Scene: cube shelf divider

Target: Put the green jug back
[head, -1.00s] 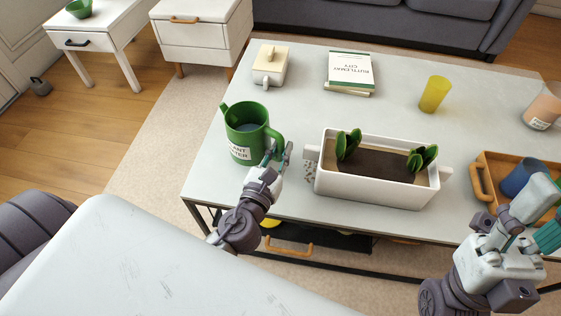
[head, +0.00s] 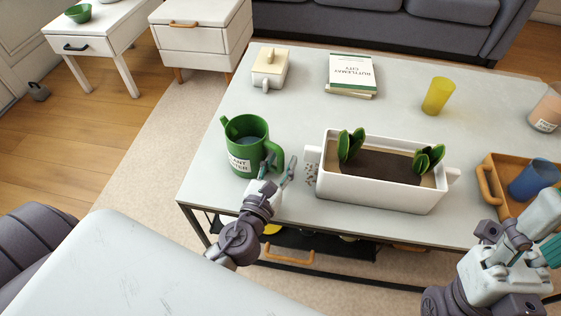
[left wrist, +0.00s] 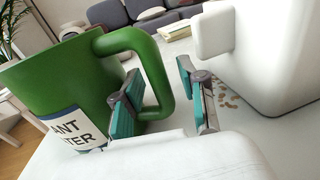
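The green jug (head: 243,132), with a white label and liquid inside, stands upright on the grey coffee table near its left edge. My left gripper (head: 279,166) is open at the jug's handle, on its right side. In the left wrist view the jug (left wrist: 60,85) fills the left part. The two teal-padded fingers (left wrist: 163,100) are spread, with the outer bar of the handle showing between them. I cannot tell whether either finger touches it. My right gripper (head: 528,235) is at the lower right, partly cut off, and its finger opening is unclear.
A white planter (head: 375,198) with two green plants stands close to the right of my left gripper. A wooden tray (head: 487,180) with a blue cup (head: 536,178), a yellow cup (head: 437,96), books (head: 352,72) and a cream lidded box (head: 270,67) are also on the table.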

